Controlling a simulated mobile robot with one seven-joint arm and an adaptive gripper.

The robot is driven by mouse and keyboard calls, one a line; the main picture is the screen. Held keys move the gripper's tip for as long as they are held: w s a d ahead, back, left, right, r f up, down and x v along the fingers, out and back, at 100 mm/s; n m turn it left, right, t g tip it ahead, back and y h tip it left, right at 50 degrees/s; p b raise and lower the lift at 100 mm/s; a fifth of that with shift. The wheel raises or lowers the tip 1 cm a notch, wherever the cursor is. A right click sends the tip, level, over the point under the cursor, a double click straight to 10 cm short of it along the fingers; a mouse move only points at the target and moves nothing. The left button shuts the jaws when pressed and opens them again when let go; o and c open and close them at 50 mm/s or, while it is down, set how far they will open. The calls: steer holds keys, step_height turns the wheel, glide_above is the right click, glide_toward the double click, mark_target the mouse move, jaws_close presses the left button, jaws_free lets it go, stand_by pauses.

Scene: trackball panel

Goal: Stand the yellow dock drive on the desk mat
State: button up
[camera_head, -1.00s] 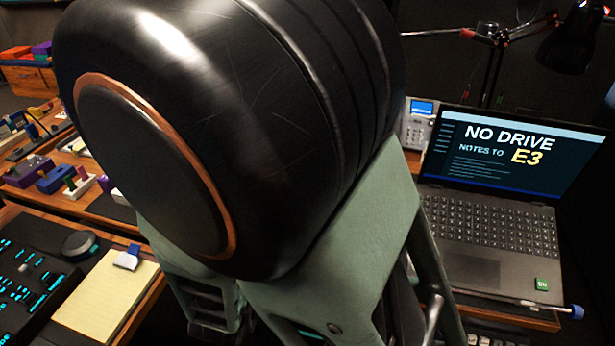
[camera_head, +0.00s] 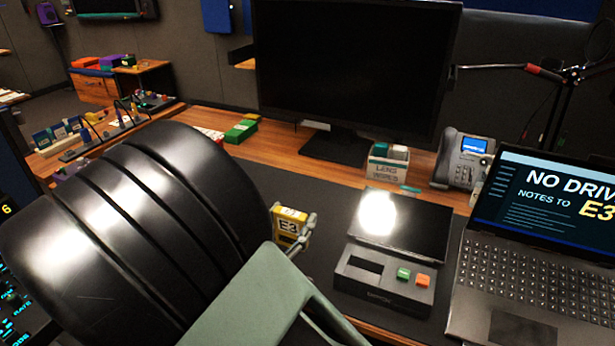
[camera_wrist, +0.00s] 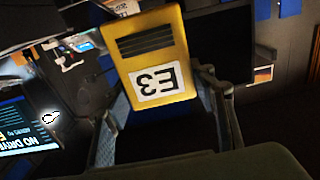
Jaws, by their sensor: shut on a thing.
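The yellow dock drive (camera_head: 288,219), with a white label reading E3, is held in my gripper (camera_head: 292,241). In the wrist view the drive (camera_wrist: 152,50) sits between the two fingers of my gripper (camera_wrist: 160,98), its label upside down in that picture. The dark desk mat (camera_head: 300,185) lies on the wooden desk. The drive appears in front of the mat in the head view; its height above it is hard to tell. My dark round arm link hides the left part of the mat.
A black dock (camera_head: 385,292) with an empty slot and green and orange blocks stands right of the drive. The laptop (camera_head: 530,260) is farther right. The monitor (camera_head: 355,70), lens wipes box (camera_head: 388,163) and phone (camera_head: 462,160) are behind. Mat between drive and monitor is clear.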

mark_target(280, 241)
steer(key=w+f, duration=0.1)
steer(key=w+a+f, duration=0.1)
steer(key=shift+w+f+b, duration=0.1)
steer(key=shift+f+b, duration=0.2)
steer(key=shift+f, duration=0.1)
steer(key=shift+w+a+f+b, duration=0.1)
steer(key=shift+f+b, duration=0.15)
steer(key=shift+f, duration=0.65)
steer(key=shift+w+a+f+b, duration=0.1)
steer(key=shift+f+b, duration=0.1)
steer(key=shift+f, duration=0.7)
steer(key=shift+f, duration=0.25)
steer(key=o, duration=1.2)
steer(key=shift+r, duration=0.1)
steer(key=shift+r, duration=0.15)
steer(key=shift+s+a, duration=0.1)
steer(key=shift+s, duration=0.15)
steer(key=p+v, duration=0.1)
steer(key=v, duration=1)
steer(key=shift+s+p, duration=0.25)
steer(key=shift+p, duration=0.05)
